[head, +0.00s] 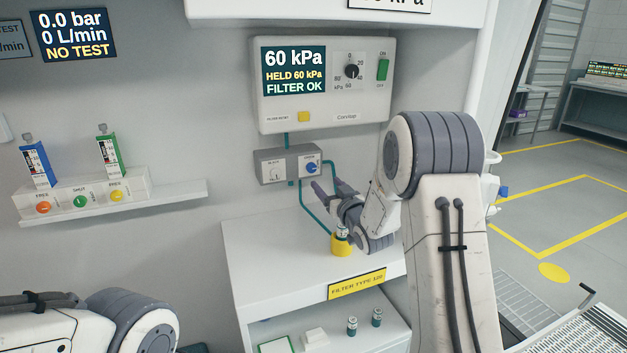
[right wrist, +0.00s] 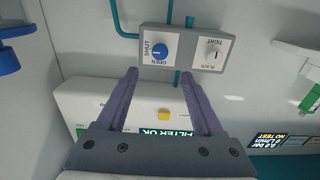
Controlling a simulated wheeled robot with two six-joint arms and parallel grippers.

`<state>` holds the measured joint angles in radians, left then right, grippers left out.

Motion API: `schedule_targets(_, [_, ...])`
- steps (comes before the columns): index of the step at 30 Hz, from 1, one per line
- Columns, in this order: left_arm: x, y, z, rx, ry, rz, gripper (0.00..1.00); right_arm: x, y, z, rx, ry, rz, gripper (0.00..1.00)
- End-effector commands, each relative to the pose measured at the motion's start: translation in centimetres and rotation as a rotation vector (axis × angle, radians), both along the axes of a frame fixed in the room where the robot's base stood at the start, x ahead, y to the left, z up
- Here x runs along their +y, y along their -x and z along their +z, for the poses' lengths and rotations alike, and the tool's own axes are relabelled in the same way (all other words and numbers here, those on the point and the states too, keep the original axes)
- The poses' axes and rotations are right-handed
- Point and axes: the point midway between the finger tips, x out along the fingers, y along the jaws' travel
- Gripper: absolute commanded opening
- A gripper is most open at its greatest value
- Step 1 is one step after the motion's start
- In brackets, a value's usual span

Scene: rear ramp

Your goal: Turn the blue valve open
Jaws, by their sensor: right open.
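The blue valve (head: 311,168) is a round knob on the right half of a small grey box (head: 273,169) on the wall, below the pressure panel. In the right wrist view, the blue valve (right wrist: 161,53) has a white mark and sits between the words SHUT and OPEN. My right gripper (head: 325,187) is open and empty, just below and in front of the blue valve. In the right wrist view, the two fingers (right wrist: 160,74) point towards the knob, apart from it. My left gripper is out of view.
A white panel (head: 282,116) with a 60 kPa display hangs above the valve box. Teal pipes run down from the box. A yellow holder (head: 341,245) with a small canister stands on the shelf close under my right wrist. A ledge (head: 150,200) with two flow meters is at left.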

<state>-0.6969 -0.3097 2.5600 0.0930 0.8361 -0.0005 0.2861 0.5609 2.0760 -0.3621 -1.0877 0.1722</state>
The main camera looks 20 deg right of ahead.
Motion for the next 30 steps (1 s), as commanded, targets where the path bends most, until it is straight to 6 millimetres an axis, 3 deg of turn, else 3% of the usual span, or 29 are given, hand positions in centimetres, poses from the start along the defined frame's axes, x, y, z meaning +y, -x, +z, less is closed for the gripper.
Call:
schedule_targets(18, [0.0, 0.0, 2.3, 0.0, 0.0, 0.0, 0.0, 0.3, -9.3, 0.2, -0.007, -0.001, 0.002, 0.68])
schedule_targets(30, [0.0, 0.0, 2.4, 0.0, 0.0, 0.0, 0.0, 0.4, -10.3, 0.1, -0.006, 0.0, 0.001, 0.68])
